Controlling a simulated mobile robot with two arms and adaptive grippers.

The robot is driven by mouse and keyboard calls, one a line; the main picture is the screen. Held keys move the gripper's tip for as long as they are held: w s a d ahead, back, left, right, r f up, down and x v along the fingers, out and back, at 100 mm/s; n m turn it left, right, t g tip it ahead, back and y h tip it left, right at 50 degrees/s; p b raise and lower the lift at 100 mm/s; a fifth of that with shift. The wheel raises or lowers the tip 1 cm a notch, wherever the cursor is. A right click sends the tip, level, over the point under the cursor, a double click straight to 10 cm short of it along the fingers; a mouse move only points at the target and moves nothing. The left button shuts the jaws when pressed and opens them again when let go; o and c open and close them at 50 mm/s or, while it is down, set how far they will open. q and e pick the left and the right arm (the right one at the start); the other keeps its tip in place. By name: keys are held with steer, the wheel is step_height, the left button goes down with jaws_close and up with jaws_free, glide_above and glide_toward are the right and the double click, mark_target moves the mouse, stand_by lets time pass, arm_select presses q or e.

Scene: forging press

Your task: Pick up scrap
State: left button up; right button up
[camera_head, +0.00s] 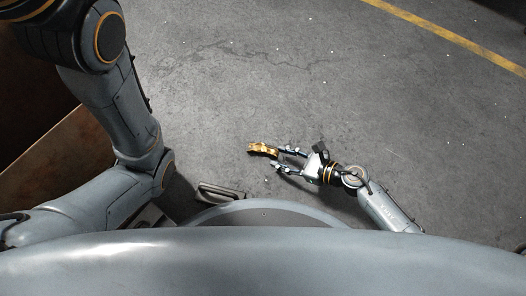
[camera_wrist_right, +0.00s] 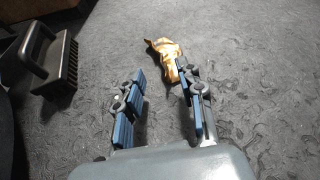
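The scrap is a crumpled, gold-coloured piece (camera_head: 263,149) on the grey floor in the head view. It also shows in the right wrist view (camera_wrist_right: 166,58), just beyond the fingertips and partly hidden by the right-hand finger. My right gripper (camera_head: 279,160) is open, its fingers apart and pointing at the scrap. In the wrist view the space between the blue-padded fingers (camera_wrist_right: 163,80) is empty. I cannot tell whether a fingertip touches the scrap. My left arm comes in from the left in the head view, but its gripper is out of the picture.
A brush with a dark handle and bristles (camera_wrist_right: 52,62) lies on the floor at the left of the wrist view; it also shows in the head view (camera_head: 220,192). A rusty brown panel (camera_head: 45,165) stands at the left. A yellow floor line (camera_head: 450,36) crosses the upper right. The floor ahead is mostly clear.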

mark_target(267, 152)
steer(key=b+x, duration=0.3)
steer(key=x, duration=0.1)
steer(key=shift+w+a+f, duration=0.1)
steer(key=shift+w+a, duration=0.05)
steer(key=shift+w+a+f, duration=0.1)
steer(key=shift+w+a, duration=0.1)
steer(key=shift+a, duration=0.15)
jaws_close()
